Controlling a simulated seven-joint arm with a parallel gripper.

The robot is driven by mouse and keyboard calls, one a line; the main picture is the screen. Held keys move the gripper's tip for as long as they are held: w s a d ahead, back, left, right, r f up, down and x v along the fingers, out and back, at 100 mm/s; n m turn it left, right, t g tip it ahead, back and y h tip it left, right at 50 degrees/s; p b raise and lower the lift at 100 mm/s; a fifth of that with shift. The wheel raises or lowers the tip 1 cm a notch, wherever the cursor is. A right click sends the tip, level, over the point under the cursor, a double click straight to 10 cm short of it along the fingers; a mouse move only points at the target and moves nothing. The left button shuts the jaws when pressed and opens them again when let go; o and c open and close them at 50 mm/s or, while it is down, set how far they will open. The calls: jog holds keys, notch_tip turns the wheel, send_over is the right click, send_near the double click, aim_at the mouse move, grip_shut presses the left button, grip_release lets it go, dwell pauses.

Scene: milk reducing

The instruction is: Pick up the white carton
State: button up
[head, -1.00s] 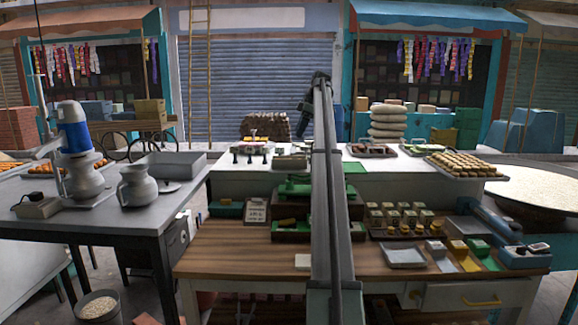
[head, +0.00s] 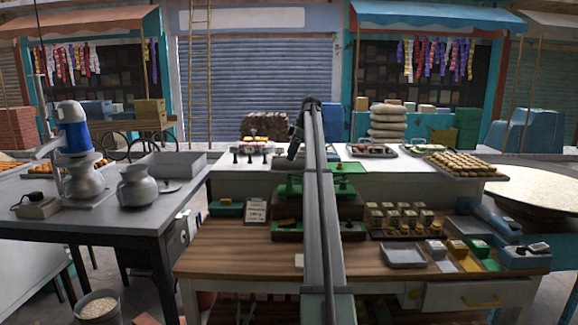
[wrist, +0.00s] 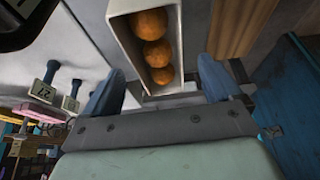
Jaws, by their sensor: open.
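In the wrist view, a white box-like thing (wrist: 124,32), likely the white carton, lies ahead of my gripper (wrist: 161,68). Three orange round shapes show on or in its face; I cannot tell which. My gripper is open, with one blue-grey finger on each side of the carton's near end in the picture. I cannot tell how far apart in depth they are, and no grip shows. In the head view my gripper (head: 296,143) is small and dark, at the left of my arm above the white back counter (head: 235,182). I cannot make out the carton there.
Several dark-handled stamps (wrist: 72,88) stand left of the gripper in the wrist view. A blue surface (wrist: 292,85) is on the right. In the head view, a tray of round sweets (head: 462,164) and a dark tray (head: 372,151) sit on the counter.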

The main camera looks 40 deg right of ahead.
aim_at(282, 163)
jog(key=x, duration=0.3)
jog(key=shift+f, duration=0.25)
jog(key=c, duration=1)
jog(key=shift+r, duration=0.1)
